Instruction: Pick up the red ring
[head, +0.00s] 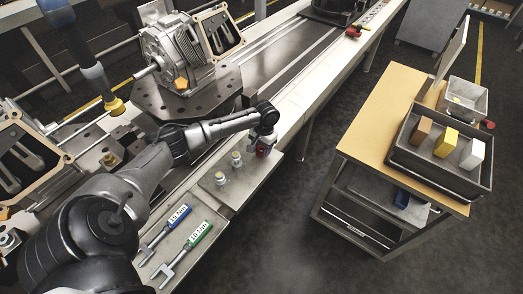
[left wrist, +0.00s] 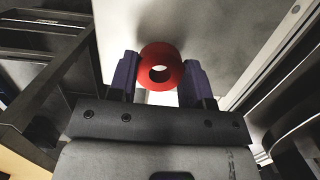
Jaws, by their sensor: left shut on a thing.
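The red ring (left wrist: 162,52) sits between the two dark fingers of my left gripper (left wrist: 160,80) in the left wrist view, with its hole facing the camera. The fingers touch its sides, and the gripper is shut on it. In the head view my left gripper (head: 264,143) points down over the far end of the grey side plate, and a small red part of the ring (head: 262,153) shows at the fingertips. I cannot tell whether the ring touches the plate. My right gripper is not in view.
Two small pale-topped pegs (head: 221,178) stand on the plate close to my gripper. A motor housing (head: 178,52) stands behind. A cart with a grey bin (head: 414,160) is at right, across open floor.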

